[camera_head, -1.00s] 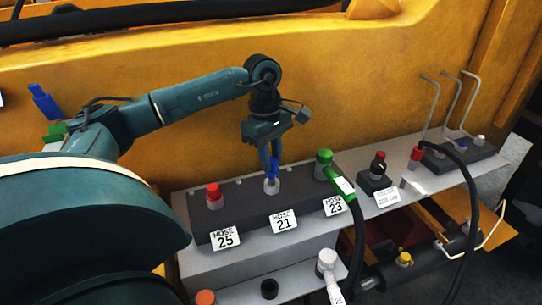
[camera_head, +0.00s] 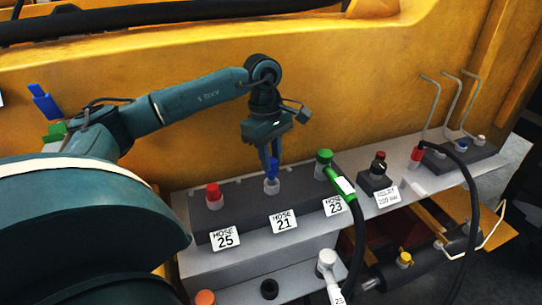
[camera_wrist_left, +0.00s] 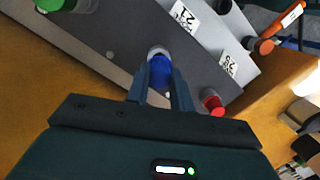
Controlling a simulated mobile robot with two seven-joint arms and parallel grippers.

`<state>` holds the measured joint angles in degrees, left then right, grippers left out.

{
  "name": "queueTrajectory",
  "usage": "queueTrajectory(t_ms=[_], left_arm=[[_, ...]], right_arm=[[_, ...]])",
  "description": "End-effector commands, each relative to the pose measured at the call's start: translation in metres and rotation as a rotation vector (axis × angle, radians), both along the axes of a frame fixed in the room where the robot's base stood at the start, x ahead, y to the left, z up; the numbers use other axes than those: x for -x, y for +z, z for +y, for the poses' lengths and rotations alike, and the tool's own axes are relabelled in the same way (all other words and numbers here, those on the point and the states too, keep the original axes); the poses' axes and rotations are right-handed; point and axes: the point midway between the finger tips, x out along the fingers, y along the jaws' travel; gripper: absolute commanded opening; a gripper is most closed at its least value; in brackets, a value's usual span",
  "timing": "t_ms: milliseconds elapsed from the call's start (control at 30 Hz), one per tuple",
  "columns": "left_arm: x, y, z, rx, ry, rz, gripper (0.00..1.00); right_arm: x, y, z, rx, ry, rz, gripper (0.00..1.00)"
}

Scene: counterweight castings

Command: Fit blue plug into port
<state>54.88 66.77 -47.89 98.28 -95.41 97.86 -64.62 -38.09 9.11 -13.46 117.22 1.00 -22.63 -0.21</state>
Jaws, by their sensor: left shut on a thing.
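The blue plug (camera_head: 272,172) is upright between the fingers of my left gripper (camera_head: 270,176), which is shut on it. The plug is at the white port (camera_head: 271,187) behind the HOSE 21 label (camera_head: 283,221). In the left wrist view the blue plug (camera_wrist_left: 160,71) shows between the fingertips (camera_wrist_left: 159,85), against the pale port collar (camera_wrist_left: 157,51). I cannot tell how deep the plug is in the port. My right gripper is not in view.
A red cap (camera_head: 214,192) stands to the left on the dark block (camera_head: 243,205). A green connector (camera_head: 338,180) with a black hose stands to the right. A black-and-red knob (camera_head: 378,163) is further right. The yellow wall (camera_head: 200,140) rises close behind.

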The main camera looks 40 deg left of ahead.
Motion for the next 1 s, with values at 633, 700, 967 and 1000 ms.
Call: queueTrajectory(t_ms=[633,700,967,1000], left_arm=[[0.0,-0.012,0.0,0.0,0.0,0.0,0.02],[0.0,-0.013,0.0,0.0,0.0,0.0,0.02],[0.0,-0.02,0.0,0.001,0.0,0.0,0.02],[0.0,-0.021,0.0,0.001,0.0,0.0,0.02]], right_arm=[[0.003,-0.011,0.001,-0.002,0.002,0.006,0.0],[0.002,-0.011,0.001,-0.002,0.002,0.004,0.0],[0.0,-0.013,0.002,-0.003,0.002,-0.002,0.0],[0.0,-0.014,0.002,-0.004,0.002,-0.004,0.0]])
